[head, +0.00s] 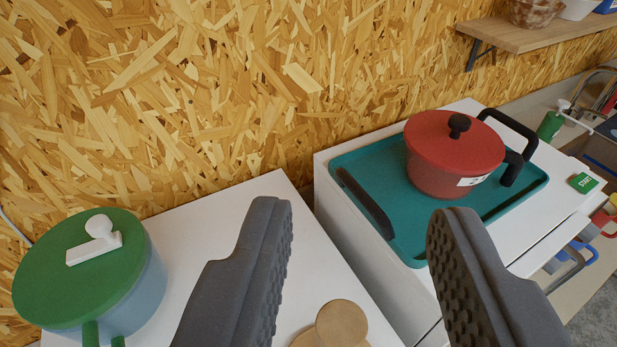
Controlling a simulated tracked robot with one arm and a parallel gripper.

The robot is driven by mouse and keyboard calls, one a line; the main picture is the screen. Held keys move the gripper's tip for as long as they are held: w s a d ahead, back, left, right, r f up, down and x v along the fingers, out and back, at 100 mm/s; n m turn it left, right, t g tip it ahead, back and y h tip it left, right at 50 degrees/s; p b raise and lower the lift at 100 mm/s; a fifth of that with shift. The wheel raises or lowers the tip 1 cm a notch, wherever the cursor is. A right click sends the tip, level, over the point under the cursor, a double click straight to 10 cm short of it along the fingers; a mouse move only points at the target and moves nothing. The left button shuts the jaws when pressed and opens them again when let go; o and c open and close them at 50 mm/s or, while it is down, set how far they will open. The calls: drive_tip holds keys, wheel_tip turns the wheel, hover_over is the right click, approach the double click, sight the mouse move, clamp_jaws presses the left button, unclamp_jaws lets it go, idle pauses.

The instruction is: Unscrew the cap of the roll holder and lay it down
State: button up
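My gripper (358,225) is open and empty, its two dark grey, studded fingers spread wide. Between the fingers, at the bottom edge of the view, a tan wooden round disc (342,322) shows, which looks like the cap of the roll holder. More tan wood (306,340) shows just beside and below it, perhaps the holder's base. The lower part is cut off by the frame, so I cannot tell how the cap sits. The fingers are apart from it. No paper roll is visible.
A green-lidded pot (85,265) stands left on the white surface (200,215). A red pot (452,155) sits on a teal tray (408,235) on the right cabinet. A wooden shelf (540,32) is on the chipboard wall. White surface behind the disc is clear.

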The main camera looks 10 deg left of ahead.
drive_tip(key=o, duration=0.4)
drive_tip(key=shift+w, duration=0.15)
drive_tip(key=m+g+h+p, duration=0.1)
drive_tip(key=m+g+p, duration=0.9)
drive_tip(key=g+p, duration=0.45)
hover_over(341, 326)
drive_tip(key=s+a, duration=0.1)
wheel_tip(341, 326, down, 8)
drive_tip(key=shift+r+p, duration=0.15)
drive_tip(key=shift+p, duration=0.2)
drive_tip(key=shift+w+d+f+p, duration=0.15)
drive_tip(key=shift+f+p, duration=0.2)
drive_tip(key=shift+f, duration=0.9)
drive_tip(key=shift+w+d+f+p, duration=0.15)
drive_tip(key=shift+f+p, duration=0.15)
drive_tip(key=shift+f, duration=0.95)
drive_tip(key=shift+w+d+f+p, duration=0.15)
drive_tip(key=shift+f+p, duration=0.2)
drive_tip(key=shift+f, duration=0.9)
